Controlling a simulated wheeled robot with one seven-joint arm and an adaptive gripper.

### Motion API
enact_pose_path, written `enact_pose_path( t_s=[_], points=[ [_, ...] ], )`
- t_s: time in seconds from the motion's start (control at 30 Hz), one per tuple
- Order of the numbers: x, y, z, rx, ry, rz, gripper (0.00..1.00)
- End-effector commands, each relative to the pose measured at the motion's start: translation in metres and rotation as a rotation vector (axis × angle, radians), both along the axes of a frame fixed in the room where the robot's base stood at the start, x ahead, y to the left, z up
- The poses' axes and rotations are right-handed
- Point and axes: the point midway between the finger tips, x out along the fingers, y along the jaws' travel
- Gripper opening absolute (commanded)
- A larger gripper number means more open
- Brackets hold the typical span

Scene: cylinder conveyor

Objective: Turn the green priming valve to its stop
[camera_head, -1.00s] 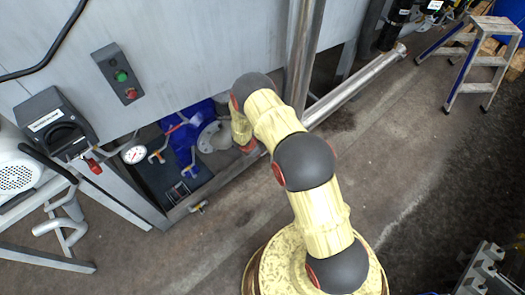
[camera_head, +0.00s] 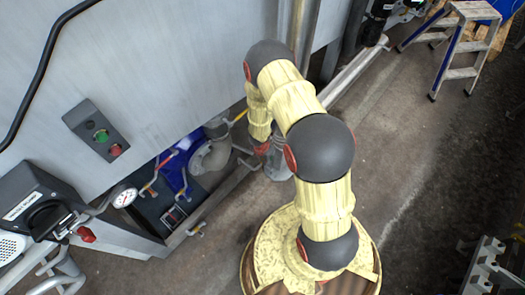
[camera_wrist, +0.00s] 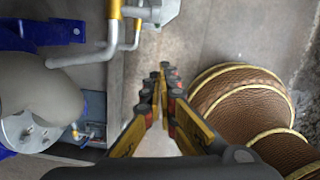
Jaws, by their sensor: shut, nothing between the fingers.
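I cannot make out a green priming valve in either view. A pipe lever with a yellow sleeve (camera_wrist: 115,10) shows at the top of the wrist view, with another yellow-sleeved lever (camera_wrist: 136,32) beside it. Levers with red and yellow grips (camera_head: 168,160) stand by the blue pump (camera_head: 178,182) in the head view. My gripper (camera_wrist: 165,76) is shut and empty, its fingertips together over the bare floor, below and apart from the yellow levers. In the head view my gripper (camera_head: 276,163) hangs beside the frame rail, partly behind my arm.
A control box with a green button (camera_head: 102,136) is on the grey panel wall. A gauge (camera_head: 124,197) and a red-handled switch box (camera_head: 40,210) are at left. A metal rail (camera_head: 225,190) borders the pump bay.

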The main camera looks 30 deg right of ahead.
Motion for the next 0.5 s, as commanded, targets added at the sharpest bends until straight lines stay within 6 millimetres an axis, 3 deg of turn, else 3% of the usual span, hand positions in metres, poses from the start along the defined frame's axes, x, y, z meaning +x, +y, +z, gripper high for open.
enact_pose_path(
  t_s=[0.27,0.5],
  points=[
    [0.0,0.007,-0.016,0.029,0.002,0.017,0.0],
    [0.004,0.003,-0.061,0.028,0.003,0.017,0.0]
  ],
)
